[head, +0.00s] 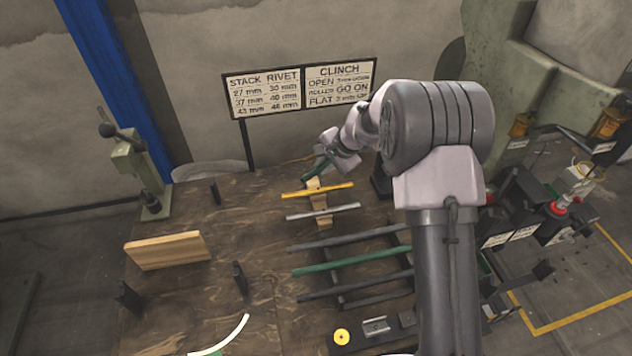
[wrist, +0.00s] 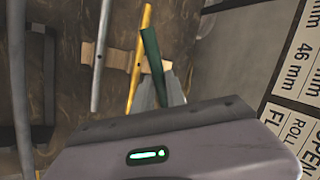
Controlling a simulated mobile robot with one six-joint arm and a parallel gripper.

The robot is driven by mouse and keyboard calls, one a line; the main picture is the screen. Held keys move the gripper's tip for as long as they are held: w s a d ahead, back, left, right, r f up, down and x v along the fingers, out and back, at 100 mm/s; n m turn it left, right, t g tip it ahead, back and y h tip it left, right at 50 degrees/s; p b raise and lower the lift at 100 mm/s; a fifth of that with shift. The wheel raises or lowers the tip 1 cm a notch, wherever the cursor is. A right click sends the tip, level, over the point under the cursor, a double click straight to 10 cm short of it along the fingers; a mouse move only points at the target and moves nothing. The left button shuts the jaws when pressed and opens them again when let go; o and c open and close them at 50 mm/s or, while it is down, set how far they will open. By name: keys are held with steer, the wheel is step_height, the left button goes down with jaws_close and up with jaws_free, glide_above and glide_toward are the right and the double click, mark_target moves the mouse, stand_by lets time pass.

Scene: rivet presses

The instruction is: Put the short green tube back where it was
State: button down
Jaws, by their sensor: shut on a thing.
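My gripper (head: 324,163) is shut on the short green tube (head: 314,172) at the far end of the wooden block (head: 320,217). In the wrist view the green tube (wrist: 152,58) sticks out past the fingers (wrist: 165,92) and crosses the end of the block (wrist: 122,62). I cannot tell whether tube and block touch. A yellow tube (head: 330,190) and a grey tube (head: 340,209) lie across the block. The green tube is at a slant to the yellow one, close beside it. The fingers hide its held part.
A rack with a long green tube (head: 345,263) and several dark grey tubes stands nearer. A wooden board (head: 167,250) stands at the left. A sign (head: 300,88) stands behind the table. A green hand press (head: 138,165) is at the far left corner. Table left of the block is mostly clear.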

steer(key=w+a+m, duration=0.1)
steer(key=w+a, duration=0.3)
steer(key=a, duration=0.2)
steer(key=shift+h, duration=0.3)
steer(key=f+b, duration=0.3)
steer(key=f, duration=0.6)
steer(key=shift+d+b, duration=0.2)
steer(key=shift+b, duration=0.2)
steer(key=shift+s+f, duration=0.1)
steer(key=shift+f, duration=0.05)
steer(key=shift+f, duration=0.15)
steer(key=c, duration=1.6)
jaws_free()
